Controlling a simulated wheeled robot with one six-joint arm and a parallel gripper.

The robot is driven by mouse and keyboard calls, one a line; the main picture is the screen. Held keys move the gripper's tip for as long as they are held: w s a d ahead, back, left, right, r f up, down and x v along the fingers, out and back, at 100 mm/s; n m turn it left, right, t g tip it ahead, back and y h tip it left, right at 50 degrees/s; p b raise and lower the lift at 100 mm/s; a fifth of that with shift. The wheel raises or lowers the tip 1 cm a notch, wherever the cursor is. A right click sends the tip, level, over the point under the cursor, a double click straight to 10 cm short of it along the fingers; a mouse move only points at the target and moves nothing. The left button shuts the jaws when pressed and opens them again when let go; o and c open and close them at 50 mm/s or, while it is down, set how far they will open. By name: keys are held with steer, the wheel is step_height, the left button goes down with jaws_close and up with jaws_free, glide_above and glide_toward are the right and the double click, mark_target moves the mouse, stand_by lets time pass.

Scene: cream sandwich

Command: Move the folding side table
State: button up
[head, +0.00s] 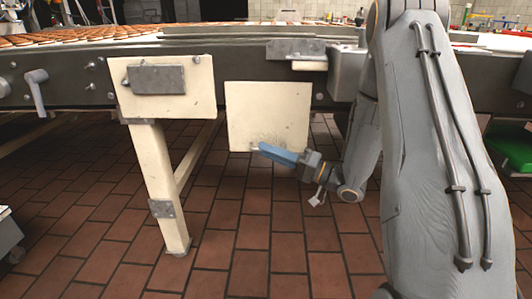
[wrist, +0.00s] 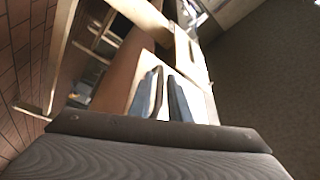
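The folding side table appears to be the cream square panel (head: 268,108) hanging upright beside the conveyor frame in the head view. My gripper (head: 262,148) has blue fingers and lies at the panel's lower edge, pointing left. In the wrist view, my gripper's two fingers (wrist: 164,95) stand slightly apart. A pale surface, likely the panel (wrist: 118,88), shows around and between them. I cannot tell whether the fingers touch or grip it. My arm hides part of the area right of the panel.
A conveyor (head: 225,32) carries rows of round biscuits at the upper left. A cream leg (head: 160,180) with a grey bracket stands left of the panel. A grey cart part (head: 8,235) is at the lower left. The brick-tiled floor (head: 250,240) in front is clear.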

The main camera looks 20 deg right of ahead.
steer(key=shift+w+a+r, duration=0.15)
steer(key=shift+w+a, duration=0.25)
steer(key=shift+a, duration=0.1)
steer(key=shift+d, duration=0.1)
jaws_close()
